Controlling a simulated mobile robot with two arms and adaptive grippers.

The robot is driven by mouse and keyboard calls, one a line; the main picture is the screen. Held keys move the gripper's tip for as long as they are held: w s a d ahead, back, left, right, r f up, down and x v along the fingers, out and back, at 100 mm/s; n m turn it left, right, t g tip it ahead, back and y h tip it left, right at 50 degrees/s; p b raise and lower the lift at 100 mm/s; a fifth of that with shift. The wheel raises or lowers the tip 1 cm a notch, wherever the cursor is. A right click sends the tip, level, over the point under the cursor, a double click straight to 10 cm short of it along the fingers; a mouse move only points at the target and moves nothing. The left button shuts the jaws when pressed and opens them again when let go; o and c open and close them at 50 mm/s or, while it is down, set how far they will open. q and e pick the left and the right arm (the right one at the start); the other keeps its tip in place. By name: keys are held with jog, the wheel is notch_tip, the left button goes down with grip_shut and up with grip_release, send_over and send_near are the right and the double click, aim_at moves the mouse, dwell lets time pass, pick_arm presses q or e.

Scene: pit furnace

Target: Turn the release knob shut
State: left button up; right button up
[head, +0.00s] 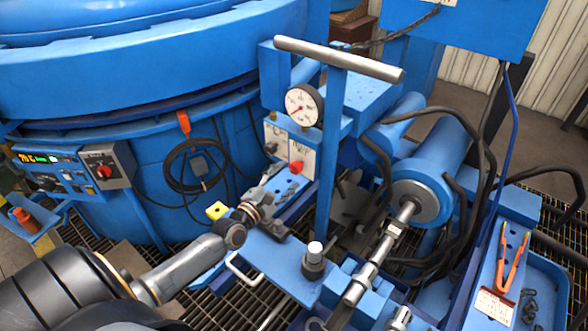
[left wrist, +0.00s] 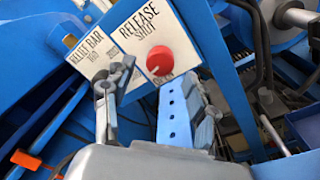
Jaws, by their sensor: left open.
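The release knob is a round red knob (left wrist: 160,60) on a white plate lettered RELEASE, SHUT and OPEN in the left wrist view. In the head view the red knob (head: 296,167) sits on a small panel below the gauge. Which way it is turned I cannot tell. My left gripper (head: 284,180) reaches in from the lower left, just in front of the panel. In the left wrist view its fingers (left wrist: 160,78) are apart, one on each side below the knob. They look empty, and I cannot tell whether they touch it. My right gripper is not in view.
A white plate lettered RELIEF BAR (left wrist: 92,52) is left of the knob's plate. A dial gauge (head: 303,105) and a blue post with a grey crossbar (head: 338,58) stand close by. A black cable coil (head: 195,165) hangs on the furnace. Orange-handled pliers (head: 513,258) lie right.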

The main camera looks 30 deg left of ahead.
aim_at(293, 170)
pick_arm(q)
jog(key=w, duration=0.3)
jog(key=shift+w, duration=0.65)
jog(key=shift+w+d, duration=0.1)
jog(key=shift+w, duration=0.05)
jog(key=c, duration=1.1)
jog(key=shift+c, duration=0.2)
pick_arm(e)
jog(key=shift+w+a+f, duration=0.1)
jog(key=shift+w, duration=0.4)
